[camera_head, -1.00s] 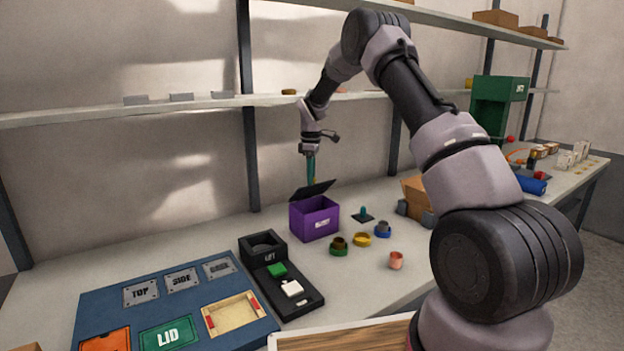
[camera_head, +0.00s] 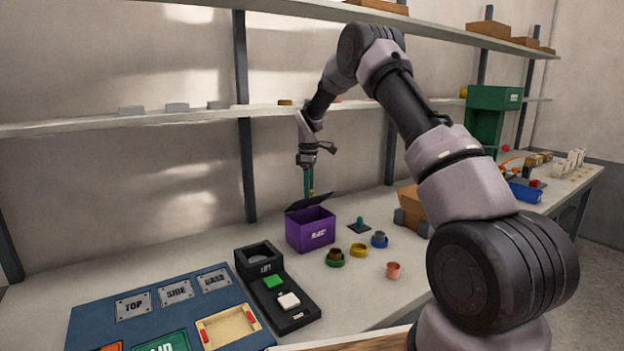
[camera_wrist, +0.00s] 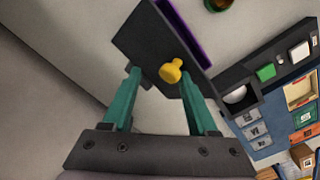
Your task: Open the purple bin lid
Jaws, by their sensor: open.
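The purple bin (camera_head: 311,234) stands on the workbench. Its dark grey lid (camera_head: 304,204) is tilted partly open, with a gap above the bin's rim. In the wrist view the lid (camera_wrist: 142,36) fills the upper middle, with a yellow knob (camera_wrist: 173,71) on its face and a purple strip of the bin (camera_wrist: 188,36) past its edge. My gripper (camera_head: 309,190) points down just behind the lid, its tips partly hidden. In the wrist view its teal fingers (camera_wrist: 160,80) are apart and empty, close to the lid and on either side of the knob. I cannot tell whether they touch the lid.
A black station (camera_head: 272,284) with green and white blocks and a blue board (camera_head: 100,310) lie left of the bin. Several small coloured parts, including a copper cup (camera_head: 393,270), stand to its right. A shelf (camera_head: 190,113) runs along the wall behind.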

